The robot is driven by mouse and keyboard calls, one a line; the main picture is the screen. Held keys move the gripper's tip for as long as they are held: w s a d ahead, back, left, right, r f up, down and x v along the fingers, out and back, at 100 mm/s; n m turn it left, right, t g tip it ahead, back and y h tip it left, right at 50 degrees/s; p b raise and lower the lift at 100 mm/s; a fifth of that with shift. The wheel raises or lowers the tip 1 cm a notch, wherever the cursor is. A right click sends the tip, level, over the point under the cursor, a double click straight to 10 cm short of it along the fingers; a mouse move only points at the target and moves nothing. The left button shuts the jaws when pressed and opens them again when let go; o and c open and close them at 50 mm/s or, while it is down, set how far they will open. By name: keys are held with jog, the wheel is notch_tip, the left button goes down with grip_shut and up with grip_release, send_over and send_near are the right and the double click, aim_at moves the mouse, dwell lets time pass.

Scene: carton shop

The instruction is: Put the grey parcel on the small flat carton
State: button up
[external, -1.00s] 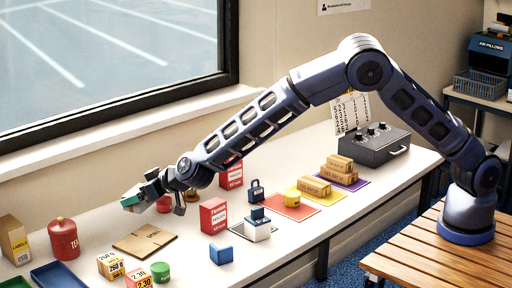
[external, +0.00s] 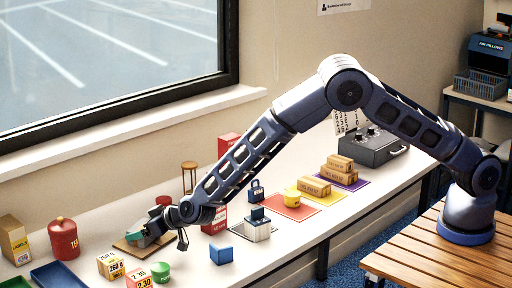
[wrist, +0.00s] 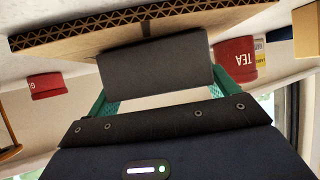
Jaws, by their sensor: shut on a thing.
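The grey parcel (wrist: 155,68) is a dark grey block in the wrist view, held between the green fingertips of my gripper (wrist: 158,95). In the external view my gripper (external: 150,234) is low over the small flat carton (external: 126,247), a brown flat piece on the white table. The gripper and parcel hide part of the carton. In the wrist view the carton (wrist: 85,38) lies just beyond the parcel, its corrugated edge showing. I cannot tell whether the parcel touches it.
A red tea canister (external: 63,240) and blue tray (external: 58,277) stand left of the carton. Small printed boxes (external: 111,266) and a green tin (external: 161,270) are in front. A blue cube (external: 221,254) and red box (external: 214,221) are to the right.

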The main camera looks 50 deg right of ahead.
jog(key=shift+f, duration=0.1)
jog(key=o, duration=0.9)
jog(key=shift+s+r, duration=0.1)
jog(key=shift+r, duration=0.15)
jog(key=v, duration=1.1)
jog(key=shift+s+d+r, duration=0.15)
jog(key=shift+s+d, duration=0.05)
jog(key=shift+s, duration=0.15)
